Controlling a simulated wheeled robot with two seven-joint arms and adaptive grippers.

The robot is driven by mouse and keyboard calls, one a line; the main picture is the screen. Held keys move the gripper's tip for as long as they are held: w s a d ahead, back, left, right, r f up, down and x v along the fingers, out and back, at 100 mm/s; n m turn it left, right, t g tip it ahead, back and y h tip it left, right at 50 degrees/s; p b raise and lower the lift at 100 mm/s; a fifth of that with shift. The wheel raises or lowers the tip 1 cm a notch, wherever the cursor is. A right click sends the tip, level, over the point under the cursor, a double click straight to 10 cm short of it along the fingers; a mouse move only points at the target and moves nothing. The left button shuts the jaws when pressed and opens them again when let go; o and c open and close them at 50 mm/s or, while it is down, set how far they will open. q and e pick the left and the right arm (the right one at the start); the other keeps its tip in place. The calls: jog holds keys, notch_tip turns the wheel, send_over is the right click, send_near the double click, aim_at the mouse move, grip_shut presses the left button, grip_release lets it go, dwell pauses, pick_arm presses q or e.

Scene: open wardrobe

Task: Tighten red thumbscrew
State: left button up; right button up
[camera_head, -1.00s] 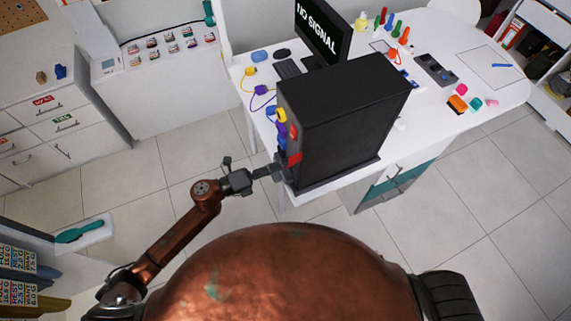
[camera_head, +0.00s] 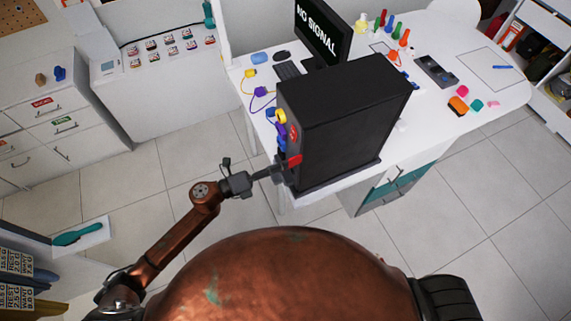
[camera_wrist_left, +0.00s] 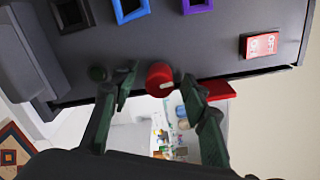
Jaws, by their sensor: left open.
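A black computer case (camera_head: 340,110) stands on the white table. In the left wrist view its dark panel (camera_wrist_left: 190,50) fills the upper part. The red thumbscrew (camera_wrist_left: 160,78), with a pale mark on its head, sits near the panel's edge. My left gripper (camera_wrist_left: 157,90) is open, with one finger on each side of the thumbscrew and gaps visible. In the head view my left gripper (camera_head: 276,172) reaches the case's left side; the thumbscrew cannot be made out clearly there. My right gripper is not in view.
The panel carries a black, a blue and a purple socket (camera_wrist_left: 198,5), a red switch (camera_wrist_left: 262,44) and a red tab (camera_wrist_left: 218,90) close to my right-hand finger. A monitor (camera_head: 322,30) stands behind the case.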

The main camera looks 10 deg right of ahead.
pick_arm(q)
jog(key=shift+o, duration=1.1)
jog(key=b+v, duration=0.1)
jog(key=v, duration=0.7)
